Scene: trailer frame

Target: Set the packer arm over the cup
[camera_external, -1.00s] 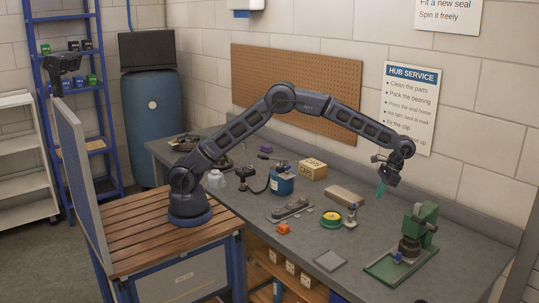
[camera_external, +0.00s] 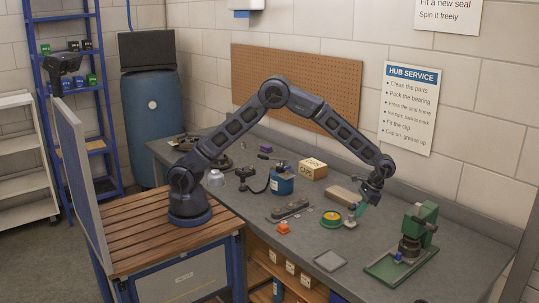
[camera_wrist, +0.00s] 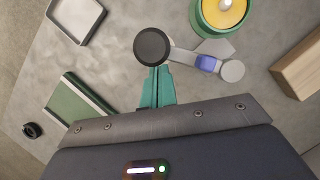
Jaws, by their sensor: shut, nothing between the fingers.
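The green cup with yellow filling (camera_external: 331,218) stands on the bench; it also shows at the top of the wrist view (camera_wrist: 203,27). The packer arm (camera_wrist: 184,58) runs from a grey pivot (camera_wrist: 233,70) past a blue piece (camera_wrist: 208,64) to a dark round disc (camera_wrist: 152,47). The disc lies to one side of the cup, not over it. My gripper (camera_external: 366,204) is low beside the packer. In the wrist view its teal fingers (camera_wrist: 157,72) are shut and empty, with their tips at the disc's edge. I cannot tell whether they touch it.
A wooden block (camera_external: 343,196) lies behind the cup. A flat grey tray (camera_external: 330,261), an orange piece (camera_external: 283,228) and a blue canister (camera_external: 282,183) are also on the bench.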

